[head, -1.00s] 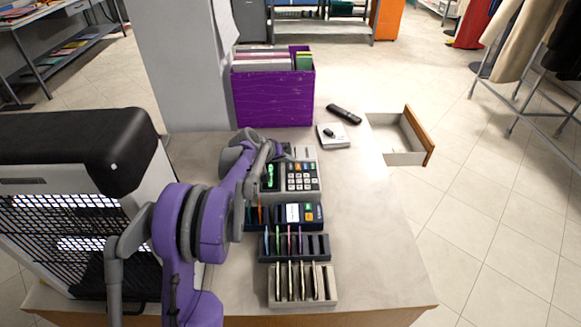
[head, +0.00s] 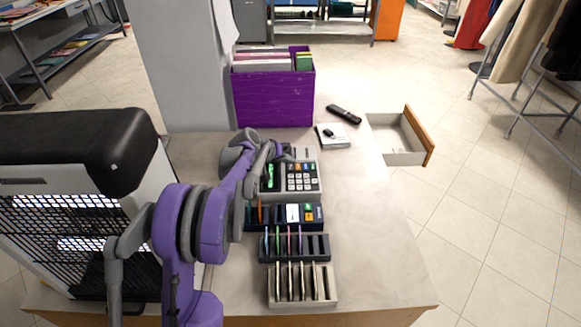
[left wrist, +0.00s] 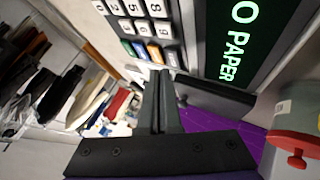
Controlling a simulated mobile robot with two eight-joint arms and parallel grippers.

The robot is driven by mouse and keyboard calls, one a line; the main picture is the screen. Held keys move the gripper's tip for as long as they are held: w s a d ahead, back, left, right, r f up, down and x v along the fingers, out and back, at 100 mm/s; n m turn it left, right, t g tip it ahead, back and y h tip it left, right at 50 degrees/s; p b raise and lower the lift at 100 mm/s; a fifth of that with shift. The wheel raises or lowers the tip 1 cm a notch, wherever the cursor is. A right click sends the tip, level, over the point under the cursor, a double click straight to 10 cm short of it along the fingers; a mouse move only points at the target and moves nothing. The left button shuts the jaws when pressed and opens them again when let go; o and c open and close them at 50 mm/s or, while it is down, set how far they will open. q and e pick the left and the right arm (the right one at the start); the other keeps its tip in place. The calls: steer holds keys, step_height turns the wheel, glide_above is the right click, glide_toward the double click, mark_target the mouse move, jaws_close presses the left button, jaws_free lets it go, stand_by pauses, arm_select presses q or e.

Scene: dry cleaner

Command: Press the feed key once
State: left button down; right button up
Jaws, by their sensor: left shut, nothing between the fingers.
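The keypad machine (head: 290,192) stands on the counter, with number keys (head: 301,182) and a dark display with green text (head: 269,174). In the left wrist view the display (left wrist: 240,40) shows "O PAPER", its start cut off. The number keys (left wrist: 135,8) are white; a row of coloured keys (left wrist: 154,53) includes green, blue and orange. I cannot read which is the feed key. My left gripper (head: 287,154) is shut and empty at the machine's far side. In the left wrist view its fingertips (left wrist: 158,75) appear just beside the coloured keys; contact cannot be told.
A red knob (left wrist: 297,145) shows at the right of the left wrist view. Slotted trays (head: 318,247) stand in front of the machine. A purple file box (head: 273,98) stands behind. An open drawer (head: 420,140) juts out right. The counter's right side is clear.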

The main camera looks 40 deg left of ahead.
mark_target(288, 169)
stand_by(0.5)
arm_select(q)
steer(key=shift+f, duration=0.45)
steer(key=shift+f+b, duration=0.35)
steer(key=shift+b, duration=0.1)
stand_by(0.4)
steer(key=shift+r, duration=0.15)
steer(key=shift+r+p, duration=0.5)
steer(key=shift+r, duration=0.15)
steer(key=shift+r+p, duration=1.6)
steer(key=shift+r, duration=1)
steer(key=shift+f, duration=0.1)
